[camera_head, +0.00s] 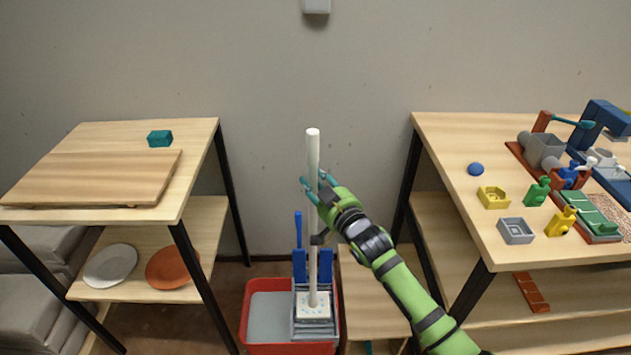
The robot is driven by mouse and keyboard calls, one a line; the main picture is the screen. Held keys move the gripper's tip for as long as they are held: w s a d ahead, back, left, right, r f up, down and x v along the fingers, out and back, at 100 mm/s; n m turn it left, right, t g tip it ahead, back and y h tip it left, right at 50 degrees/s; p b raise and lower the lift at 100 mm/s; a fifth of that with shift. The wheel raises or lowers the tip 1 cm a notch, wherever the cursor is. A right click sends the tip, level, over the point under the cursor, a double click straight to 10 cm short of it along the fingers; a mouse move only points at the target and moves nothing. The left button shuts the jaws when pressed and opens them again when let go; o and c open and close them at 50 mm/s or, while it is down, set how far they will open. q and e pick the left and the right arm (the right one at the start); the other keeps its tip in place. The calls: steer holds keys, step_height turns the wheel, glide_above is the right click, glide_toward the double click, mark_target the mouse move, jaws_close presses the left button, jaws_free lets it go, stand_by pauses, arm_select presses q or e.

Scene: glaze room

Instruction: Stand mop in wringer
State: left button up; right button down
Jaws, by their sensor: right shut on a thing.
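A mop with a white handle (313,155) stands nearly upright in the gap between two tables. Its pale, flat head (313,306) is at the grey wringer (300,325), which has blue parts and sits in the right part of a red bucket (247,316). The head appears over or in the wringer; I cannot tell whether it touches the bottom. My left gripper is not in view.
A left table (85,137) holds a wooden board (95,178) and a teal block (160,138); plates lie on its shelf. A right table (450,150) carries bottles, small trays and machines. A low wooden stool or shelf (368,290) stands just right of the bucket.

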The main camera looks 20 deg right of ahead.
steer(key=shift+f+b, duration=0.35)
steer(key=shift+f, duration=0.2)
stand_by(0.4)
steer(key=c, duration=0.8)
jaws_free()
steer(key=shift+f, duration=0.2)
steer(key=s+d, duration=0.2)
steer(key=s, duration=1)
steer(key=s+d+f+g+h, duration=0.1)
steer(key=s+f+g, duration=0.25)
steer(key=f, duration=0.85)
steer(key=s+d+f+m+g+h, duration=0.15)
steer(key=s+f, duration=0.25)
steer(key=f, duration=0.7)
steer(key=s+d+f+n+g, duration=0.1)
steer(key=s+f+g, duration=0.2)
steer(key=f, duration=0.9)
steer(key=s+a+f+g, duration=0.1)
steer(key=s+f+g, duration=0.1)
steer(key=s+f, duration=0.4)
steer(key=s+f+g, duration=0.3)
steer(key=s+f, duration=0.3)
steer(key=s, duration=1)
steer(key=s+a+f+g+h, duration=0.1)
steer(key=s+f+g, duration=0.2)
steer(key=s+f, duration=0.4)
steer(key=shift+s+a, duration=0.2)
steer(key=shift+s, duration=1.1)
steer(key=shift+s+a, duration=0.15)
steer(key=shift+s, duration=1.1)
